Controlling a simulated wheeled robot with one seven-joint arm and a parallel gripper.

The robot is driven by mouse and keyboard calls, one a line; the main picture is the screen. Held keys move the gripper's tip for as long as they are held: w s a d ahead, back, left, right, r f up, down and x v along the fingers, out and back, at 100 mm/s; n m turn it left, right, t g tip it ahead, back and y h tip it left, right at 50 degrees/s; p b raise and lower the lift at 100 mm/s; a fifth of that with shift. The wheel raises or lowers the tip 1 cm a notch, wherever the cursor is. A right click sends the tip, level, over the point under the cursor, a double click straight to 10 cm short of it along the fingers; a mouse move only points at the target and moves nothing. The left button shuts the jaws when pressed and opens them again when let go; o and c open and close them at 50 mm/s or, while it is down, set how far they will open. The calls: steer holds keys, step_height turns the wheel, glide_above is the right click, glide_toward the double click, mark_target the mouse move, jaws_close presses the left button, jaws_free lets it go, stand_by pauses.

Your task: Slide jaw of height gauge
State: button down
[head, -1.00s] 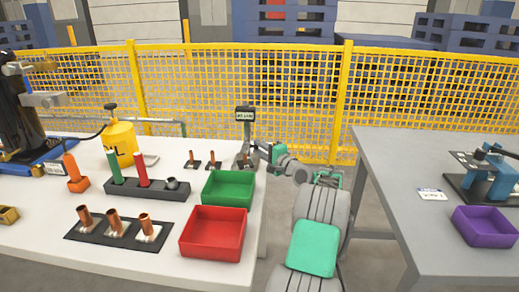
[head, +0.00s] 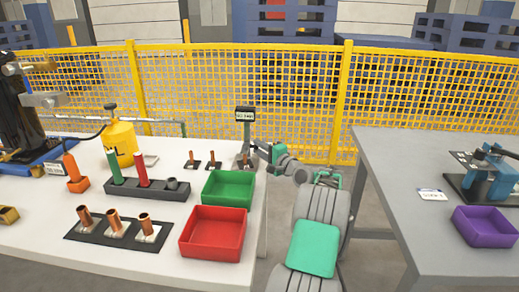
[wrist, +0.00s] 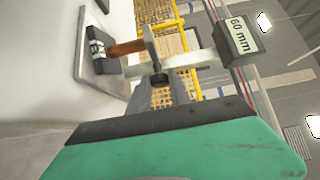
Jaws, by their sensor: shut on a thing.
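The height gauge (head: 245,128) stands upright near the right rear corner of the white table. Its dark display also shows in the wrist view (wrist: 238,40) and reads 60 mm. A short copper tube (wrist: 126,48) stands at the gauge base, with the flat sliding jaw (wrist: 151,46) at its free end. I cannot tell whether the two touch. A small black knob (wrist: 160,82) sits on the jaw's near side. My gripper (head: 256,147) reaches the gauge from the right and is shut on the jaw. Its green and dark housing hides the fingertips in the wrist view.
A green bin (head: 228,188) and a red bin (head: 213,234) stand in front of the gauge. Small copper pieces on dark plates (head: 192,162) stand to its left. A yellow mesh fence (head: 230,90) runs behind. A grey table (head: 400,190) stands to the right.

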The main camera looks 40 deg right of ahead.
steer(key=shift+r, duration=0.1)
stand_by(0.3)
step_height(320, 180, up, 4)
steer(key=p, duration=0.2)
steer(key=shift+p, duration=0.3)
steer(key=c, duration=1.2)
jaws_free()
steer(key=shift+s, duration=0.1)
steer(key=s, duration=0.5)
steer(key=s+a+p, duration=0.1)
steer(key=s, duration=0.1)
steer(key=shift+s, duration=0.3)
